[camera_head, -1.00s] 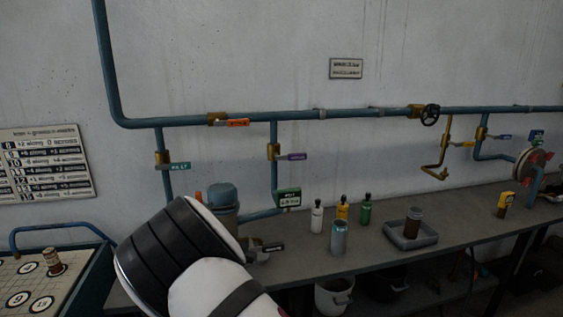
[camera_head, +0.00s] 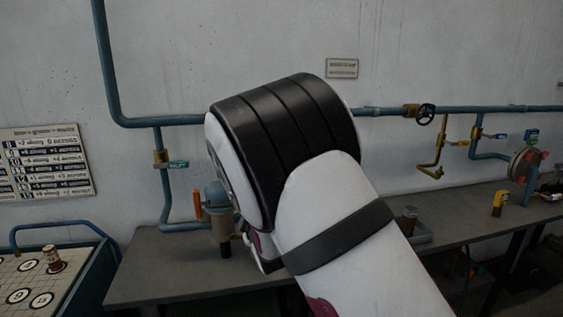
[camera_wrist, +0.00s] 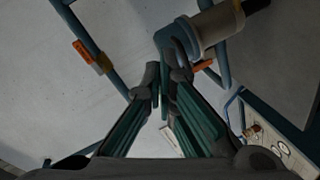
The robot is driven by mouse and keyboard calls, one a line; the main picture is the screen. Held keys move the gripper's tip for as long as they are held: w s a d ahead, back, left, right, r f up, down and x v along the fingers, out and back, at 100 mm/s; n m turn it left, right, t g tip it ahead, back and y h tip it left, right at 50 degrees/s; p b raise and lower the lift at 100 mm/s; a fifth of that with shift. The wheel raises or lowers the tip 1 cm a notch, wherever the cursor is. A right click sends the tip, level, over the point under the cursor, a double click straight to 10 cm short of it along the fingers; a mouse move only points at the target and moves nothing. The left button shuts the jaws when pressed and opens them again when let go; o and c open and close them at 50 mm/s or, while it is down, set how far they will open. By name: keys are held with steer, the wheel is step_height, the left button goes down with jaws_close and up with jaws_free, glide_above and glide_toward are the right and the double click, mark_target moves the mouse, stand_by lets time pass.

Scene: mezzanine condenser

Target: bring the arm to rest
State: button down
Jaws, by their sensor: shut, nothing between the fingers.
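My arm, white with a black ribbed band, fills the middle of the head view and hides much of the bench and pipes behind it. My gripper (camera_wrist: 164,84) shows in the wrist view, its dark fingers close together with nothing between them. In that view the fingertips lie in front of a grey canister (camera_wrist: 215,25) and blue pipework (camera_wrist: 92,48); I cannot tell whether they touch anything. In the head view the gripper itself is hidden behind the arm.
The grey bench (camera_head: 165,268) runs along the wall. The canister (camera_head: 220,213) stands close left of my arm. A dark jar (camera_head: 409,219) and a yellow device (camera_head: 500,203) stand to the right. A numbered board (camera_head: 38,277) is at lower left.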

steer(key=s+d+r+m+g+h, duration=0.2)
steer(key=s+d+r+m, duration=0.4)
steer(key=d, duration=0.4)
steer(key=s+d+r+m+g+h, duration=0.1)
steer(key=s+d+r+m+g, duration=0.25)
steer(key=s+d+r, duration=0.45)
steer(key=s+d+m+g+h, duration=0.1)
steer(key=s+d, duration=0.4)
steer(key=s, duration=0.9)
steer(key=s+d+m+g, duration=0.2)
steer(key=s+d+m, duration=0.2)
steer(key=s, duration=1)
steer(key=shift+d+m+g+h, duration=0.35)
steer(key=shift+m+h, duration=0.05)
steer(key=shift+m, duration=0.55)
steer(key=shift+s+f, duration=0.1)
